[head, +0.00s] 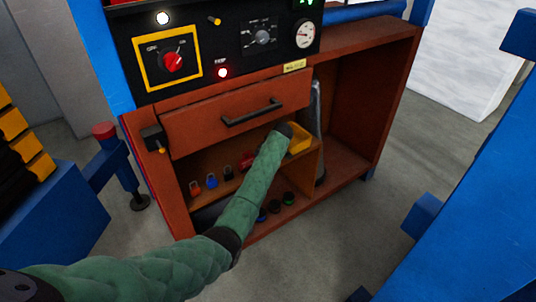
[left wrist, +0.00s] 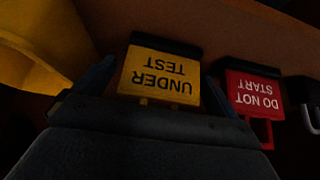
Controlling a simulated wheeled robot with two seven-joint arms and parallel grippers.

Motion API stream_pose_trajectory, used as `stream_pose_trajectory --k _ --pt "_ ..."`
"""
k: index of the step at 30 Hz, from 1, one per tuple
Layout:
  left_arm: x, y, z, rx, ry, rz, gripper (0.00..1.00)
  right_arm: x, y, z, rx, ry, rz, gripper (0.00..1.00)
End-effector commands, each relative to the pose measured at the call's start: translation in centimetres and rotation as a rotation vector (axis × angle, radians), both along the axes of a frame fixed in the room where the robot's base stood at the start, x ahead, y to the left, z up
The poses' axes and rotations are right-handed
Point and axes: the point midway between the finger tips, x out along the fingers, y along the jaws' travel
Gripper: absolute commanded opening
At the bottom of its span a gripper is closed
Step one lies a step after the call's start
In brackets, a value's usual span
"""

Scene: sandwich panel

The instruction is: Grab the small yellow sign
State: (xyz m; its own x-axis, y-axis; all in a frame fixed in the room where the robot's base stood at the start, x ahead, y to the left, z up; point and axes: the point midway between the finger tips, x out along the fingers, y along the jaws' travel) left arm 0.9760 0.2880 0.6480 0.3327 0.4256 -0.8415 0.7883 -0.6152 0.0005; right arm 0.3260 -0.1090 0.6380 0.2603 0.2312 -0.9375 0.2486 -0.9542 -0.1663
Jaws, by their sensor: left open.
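The small yellow sign (left wrist: 158,72) reads UNDER TEST, upside down in the left wrist view. My left gripper (left wrist: 160,76) is open, with one dark finger on each side of the sign. I cannot tell whether either finger touches it. In the head view my left arm reaches into the cabinet's open shelf below the drawer, and its dark wrist end (head: 284,130) hides the yellow sign. My right gripper is not in view.
A red DO NOT START sign (left wrist: 255,92) stands just right of the yellow one. A yellow bin (head: 300,138) is beside my wrist. Several small padlocks (head: 212,181) line the shelf (head: 200,207). The drawer (head: 190,130) is above, and the right compartment (head: 350,110) looks mostly empty.

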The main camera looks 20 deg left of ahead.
Motion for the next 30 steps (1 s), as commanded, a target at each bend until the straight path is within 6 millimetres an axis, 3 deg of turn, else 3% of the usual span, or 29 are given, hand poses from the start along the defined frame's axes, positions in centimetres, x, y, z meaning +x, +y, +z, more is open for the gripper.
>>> stream_pose_trajectory --k 3,10,19,24,30 --pt "0.0 0.0 0.0 0.000 0.000 0.000 0.93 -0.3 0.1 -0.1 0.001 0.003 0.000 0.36" --pt "0.0 0.0 0.0 0.000 0.000 0.000 0.48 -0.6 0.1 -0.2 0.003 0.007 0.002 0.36" --pt "0.0 0.0 0.2 0.000 0.000 0.000 0.48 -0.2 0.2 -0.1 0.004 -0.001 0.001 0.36" --pt "0.0 -0.1 1.6 -0.001 -0.002 0.000 0.48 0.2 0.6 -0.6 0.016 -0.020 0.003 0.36" --pt "-2.8 -3.8 1.3 -0.002 0.000 -0.002 0.48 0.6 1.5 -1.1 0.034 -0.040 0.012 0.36"
